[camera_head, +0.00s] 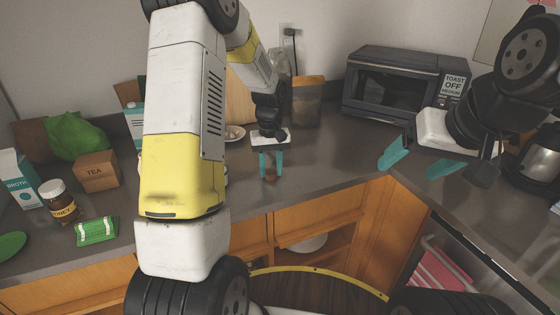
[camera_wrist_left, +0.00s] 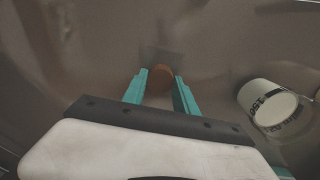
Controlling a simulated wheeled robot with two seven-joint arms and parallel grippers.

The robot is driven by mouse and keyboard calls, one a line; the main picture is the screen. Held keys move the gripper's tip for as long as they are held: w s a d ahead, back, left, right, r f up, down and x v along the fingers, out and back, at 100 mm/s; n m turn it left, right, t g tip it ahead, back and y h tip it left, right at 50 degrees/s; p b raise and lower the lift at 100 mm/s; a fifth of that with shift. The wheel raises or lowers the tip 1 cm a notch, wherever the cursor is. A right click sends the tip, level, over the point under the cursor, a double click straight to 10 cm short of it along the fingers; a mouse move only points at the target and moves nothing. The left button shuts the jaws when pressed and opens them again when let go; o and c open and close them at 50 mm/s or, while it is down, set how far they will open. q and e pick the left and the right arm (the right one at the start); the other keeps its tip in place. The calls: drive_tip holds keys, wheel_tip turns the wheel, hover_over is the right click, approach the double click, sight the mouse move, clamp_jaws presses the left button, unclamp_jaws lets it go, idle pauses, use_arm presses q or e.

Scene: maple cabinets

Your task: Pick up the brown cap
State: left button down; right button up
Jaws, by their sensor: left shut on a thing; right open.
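The brown cap (camera_wrist_left: 163,72) is a small round orange-brown thing between the two teal fingertips of my left gripper (camera_wrist_left: 160,82) in the left wrist view. In the head view the left gripper (camera_head: 271,165) points down at the grey counter, with the small brown cap (camera_head: 270,176) low between its fingers. The left gripper is shut on the cap. I cannot tell whether the cap still touches the counter. My right gripper (camera_head: 420,160) is open and empty over the counter at the right, in front of the toaster oven.
A dark toaster oven (camera_head: 392,84) stands at the back right and a kettle (camera_head: 540,160) at the far right. A tea box (camera_head: 97,172), honey jar (camera_head: 58,202) and green packet (camera_head: 96,231) are at the left. A white cup (camera_wrist_left: 268,103) is near the left gripper.

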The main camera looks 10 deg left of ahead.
sight(271, 171)
use_arm(q)
drive_tip(key=shift+r, duration=0.6)
wheel_tip(271, 171, up, 2)
drive_tip(key=shift+r, duration=0.15)
drive_tip(key=s+d, duration=0.3)
drive_tip(key=s, duration=0.4)
drive_tip(key=s+d+r, duration=0.1)
drive_tip(key=s+d, duration=0.2)
drive_tip(key=s, duration=0.4)
drive_tip(key=shift+s+r, duration=0.2)
drive_tip(key=shift+s, duration=0.2)
